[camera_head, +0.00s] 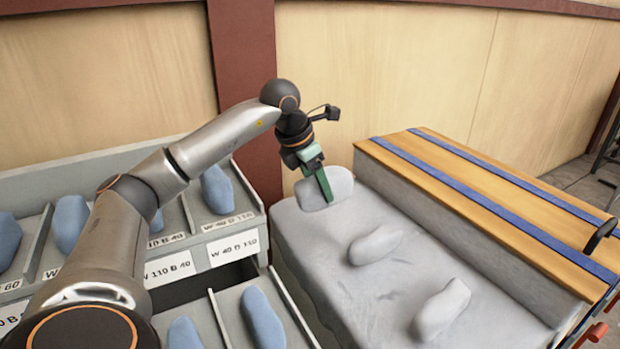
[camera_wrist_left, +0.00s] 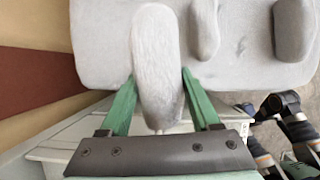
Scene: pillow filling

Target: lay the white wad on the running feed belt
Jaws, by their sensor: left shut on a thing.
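My left gripper (camera_head: 325,193) comes in from the left over the far end of the grey feed belt (camera_head: 330,250). Its green fingers are shut on a white wad (camera_head: 341,188), a pale rounded oblong. In the left wrist view the held wad (camera_wrist_left: 157,60) lies lengthwise between the two fingers, with the belt (camera_wrist_left: 100,45) behind it. I cannot tell whether the wad touches the belt or hangs just above it. Whether the belt runs cannot be seen.
Two other pale wads, one nearer (camera_head: 441,308) and one in the middle (camera_head: 375,245), lie on the belt. A wooden-topped bench with blue strips (camera_head: 480,190) borders it on the right. Labelled bins (camera_head: 235,248) with blue wads (camera_head: 262,318) stand on the left.

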